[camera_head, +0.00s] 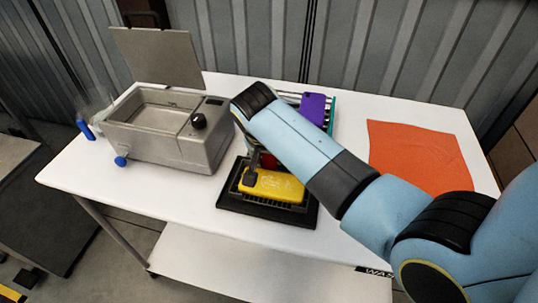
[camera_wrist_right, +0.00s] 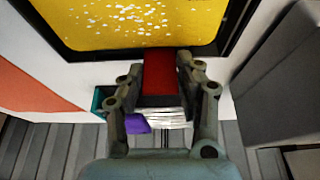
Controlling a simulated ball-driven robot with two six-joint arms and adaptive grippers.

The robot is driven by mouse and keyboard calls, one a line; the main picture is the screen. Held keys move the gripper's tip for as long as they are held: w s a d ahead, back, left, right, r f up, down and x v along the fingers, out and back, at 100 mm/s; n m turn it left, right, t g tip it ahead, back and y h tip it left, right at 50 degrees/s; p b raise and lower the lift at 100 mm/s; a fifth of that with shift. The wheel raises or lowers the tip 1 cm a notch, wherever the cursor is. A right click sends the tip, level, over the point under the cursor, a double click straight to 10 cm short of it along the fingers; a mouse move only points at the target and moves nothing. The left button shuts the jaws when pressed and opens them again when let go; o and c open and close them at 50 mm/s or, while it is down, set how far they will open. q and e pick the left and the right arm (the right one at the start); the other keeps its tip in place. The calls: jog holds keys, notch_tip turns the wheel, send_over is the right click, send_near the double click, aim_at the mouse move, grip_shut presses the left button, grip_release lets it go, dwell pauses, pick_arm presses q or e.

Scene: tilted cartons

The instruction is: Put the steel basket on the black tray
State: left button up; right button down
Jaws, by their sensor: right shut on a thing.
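The steel basket (camera_head: 292,207) shows as a dark ribbed frame around a yellow block (camera_head: 273,186). It is over the black tray (camera_head: 232,206) on the white table; I cannot tell whether its whole base touches the tray. My right gripper (camera_head: 251,178) is at the basket's far side, and its arm hides part of it. In the right wrist view my right gripper (camera_wrist_right: 161,76) is shut on a red handle (camera_wrist_right: 161,80) beside the yellow block (camera_wrist_right: 135,22), which has pale specks. I take the handle as the basket's. My left gripper is not in view.
A steel fryer-like basin (camera_head: 165,125) with a black knob and blue taps stands left of the tray. A rack with a purple item (camera_head: 313,108) is behind my right arm. An orange cloth (camera_head: 412,155) lies at right. The table's front strip is clear.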

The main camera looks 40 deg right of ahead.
aim_at(267, 171)
jog(key=shift+f, duration=0.2)
jog(key=c, duration=0.9)
grip_release()
jog(key=shift+f, duration=0.1)
jog(key=p+v, duration=0.5)
jog(key=v, duration=0.1)
jog(key=shift+w+d, duration=0.1)
jog(key=shift+w, duration=0.05)
jog(key=v, duration=0.6)
jog(key=shift+s, duration=0.2)
